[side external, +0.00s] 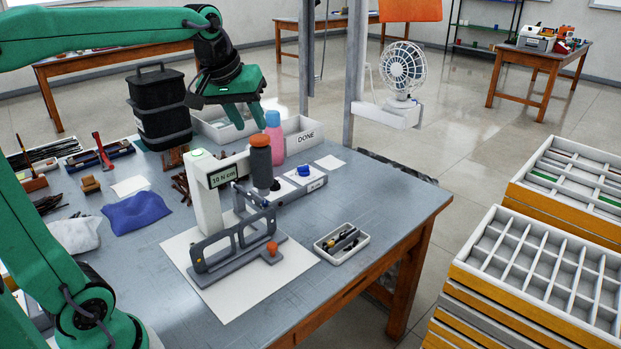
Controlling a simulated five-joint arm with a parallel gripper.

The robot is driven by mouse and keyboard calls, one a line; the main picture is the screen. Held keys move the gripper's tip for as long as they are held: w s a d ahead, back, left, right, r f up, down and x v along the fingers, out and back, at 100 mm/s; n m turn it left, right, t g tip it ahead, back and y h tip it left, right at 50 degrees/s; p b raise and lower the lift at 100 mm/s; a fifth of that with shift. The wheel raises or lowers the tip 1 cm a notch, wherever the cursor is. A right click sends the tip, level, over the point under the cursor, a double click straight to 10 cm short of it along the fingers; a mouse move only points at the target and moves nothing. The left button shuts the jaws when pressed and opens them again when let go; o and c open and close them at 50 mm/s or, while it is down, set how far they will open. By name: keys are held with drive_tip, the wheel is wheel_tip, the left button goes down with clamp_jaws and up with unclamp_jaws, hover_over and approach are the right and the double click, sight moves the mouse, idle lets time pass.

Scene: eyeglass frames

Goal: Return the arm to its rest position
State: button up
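My green arm reaches in from the left edge over the bench. My gripper (246,120) hangs above the back part of the bench, pointing down. Its two green fingers stand apart, and I see nothing held between them. It is just behind and left of the orange-capped grey cylinder on the press (205,205), with a pink bottle (274,138) close to its right. A grey fixture (235,247) with upright frame-shaped openings stands on a white sheet in front of the press.
A black lidded bin (160,112) stands left of my gripper. A white tray marked DONE (300,137) is behind right. A small parts tray (341,244), a blue cloth (136,213) and hand tools lie on the bench (360,290).

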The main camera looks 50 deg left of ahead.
drive_tip(key=s+d+f+m, duration=0.3)
drive_tip(key=s+d+f, duration=0.1)
drive_tip(key=s, duration=0.3)
drive_tip(key=s+d+f+m+t+h, duration=0.1)
drive_tip(key=s+d+f+m, duration=0.2)
drive_tip(key=s+f, duration=0.2)
drive_tip(key=shift+s+d, duration=0.35)
drive_tip(key=shift+s, duration=1.35)
drive_tip(key=shift+f, duration=0.1)
